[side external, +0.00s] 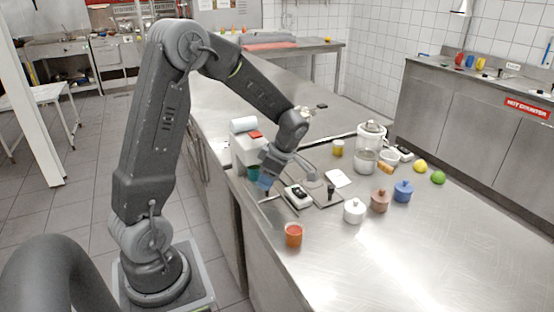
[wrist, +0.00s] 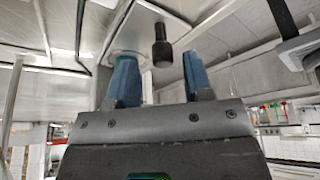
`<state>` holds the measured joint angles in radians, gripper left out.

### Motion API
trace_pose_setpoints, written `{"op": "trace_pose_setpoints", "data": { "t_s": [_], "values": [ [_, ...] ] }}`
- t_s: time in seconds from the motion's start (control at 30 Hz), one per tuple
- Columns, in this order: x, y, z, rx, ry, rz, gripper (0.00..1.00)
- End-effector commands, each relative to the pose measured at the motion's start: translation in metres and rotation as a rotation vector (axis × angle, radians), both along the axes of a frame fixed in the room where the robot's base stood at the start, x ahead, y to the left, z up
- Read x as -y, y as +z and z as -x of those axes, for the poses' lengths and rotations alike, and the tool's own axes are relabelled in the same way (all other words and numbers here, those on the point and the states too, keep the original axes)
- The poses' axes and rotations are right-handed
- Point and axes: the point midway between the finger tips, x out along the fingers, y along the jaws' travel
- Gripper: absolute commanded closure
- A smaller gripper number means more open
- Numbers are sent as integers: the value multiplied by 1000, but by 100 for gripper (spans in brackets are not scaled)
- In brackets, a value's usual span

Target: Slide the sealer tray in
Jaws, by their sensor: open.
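The sealer looks to be the white boxy machine (side external: 245,150) with a red patch on top, at the left edge of the steel counter. A teal cup (side external: 252,173) sits at its front, partly hidden by my gripper. In the wrist view a flat metal plate, apparently the tray (wrist: 182,12), carries a round rim and a dark upright knob (wrist: 162,48). My gripper (wrist: 160,78) is open, its blue fingers to either side of the knob in that view; I cannot tell whether they touch it. In the side view my gripper (side external: 265,182) points down just in front of the sealer.
A small white device with a dark top (side external: 298,195) stands close right of my gripper. A grey plate with a black handle (side external: 331,191) lies beyond it. An orange cup (side external: 293,235) stands nearer the front.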

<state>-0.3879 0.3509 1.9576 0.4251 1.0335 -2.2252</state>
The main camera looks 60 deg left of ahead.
Motion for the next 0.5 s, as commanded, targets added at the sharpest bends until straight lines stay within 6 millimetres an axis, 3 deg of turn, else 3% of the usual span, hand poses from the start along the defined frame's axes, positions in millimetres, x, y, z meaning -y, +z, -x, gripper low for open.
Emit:
{"op": "trace_pose_setpoints", "data": {
  "t_s": [0.5],
  "values": [
    [29, 98, -29, 5, -1, -1, 53]
  ]
}}
